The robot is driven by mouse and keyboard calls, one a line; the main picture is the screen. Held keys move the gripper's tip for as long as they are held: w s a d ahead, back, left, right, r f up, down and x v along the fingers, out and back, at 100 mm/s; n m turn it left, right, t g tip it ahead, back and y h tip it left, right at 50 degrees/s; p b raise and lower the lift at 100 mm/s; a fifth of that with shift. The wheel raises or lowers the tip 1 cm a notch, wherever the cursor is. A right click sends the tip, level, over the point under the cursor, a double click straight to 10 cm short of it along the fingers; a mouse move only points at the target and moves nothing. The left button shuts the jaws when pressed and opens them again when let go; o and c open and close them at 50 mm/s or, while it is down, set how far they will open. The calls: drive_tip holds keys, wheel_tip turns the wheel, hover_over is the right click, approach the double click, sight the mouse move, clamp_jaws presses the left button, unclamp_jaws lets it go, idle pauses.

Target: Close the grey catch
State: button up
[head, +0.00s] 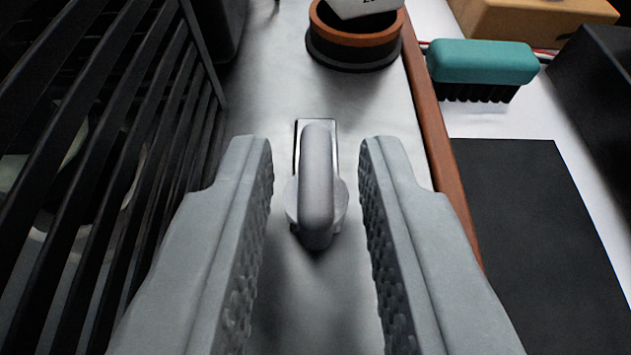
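The grey catch (317,190) is a rounded lever on a round base, mounted on a pale metal surface (290,90). Its lever lies lengthwise in the picture, over a small rectangular plate (301,132) at its far end. My gripper (316,160) is open, with one finger on each side of the catch. A gap shows between the lever and each finger, so neither seems to touch it. The lower part of the base is partly hidden under the lever.
A black slatted rack (128,110) stands close on the left. An orange-brown and black ring-shaped holder (355,50) stands beyond the catch. A brown edge strip (428,120) runs along the right. Past it lie a teal brush (482,62), a black mat (535,230) and a cardboard-coloured box (535,20).

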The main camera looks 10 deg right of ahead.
clamp_jaws()
drive_tip(key=shift+d+n+y, duration=0.1)
drive_tip(key=shift+n+y, duration=0.2)
drive_tip(key=n+y, duration=0.1)
drive_tip(key=y, duration=0.1)
drive_tip(key=n+y, duration=0.2)
drive_tip(key=shift+d, duration=0.35)
drive_tip(key=n+y, duration=0.1)
drive_tip(key=n+g+y, duration=0.1)
drive_tip(key=n+y, duration=0.3)
drive_tip(key=shift+w+d, duration=0.1)
drive_tip(key=shift+d, duration=0.2)
drive_tip(key=n+g+y, duration=0.4)
drive_tip(key=n, duration=0.1)
drive_tip(key=shift+w+d+g+y, duration=0.25)
drive_tip(key=shift+w+g+y, duration=0.05)
drive_tip(key=shift+g, duration=0.1)
drive_tip(key=shift+w+d+n+g+y, duration=0.15)
drive_tip(key=shift+n+g+y, duration=0.85)
drive_tip(key=shift+n+g, duration=1.05)
drive_tip(key=shift+w, duration=0.1)
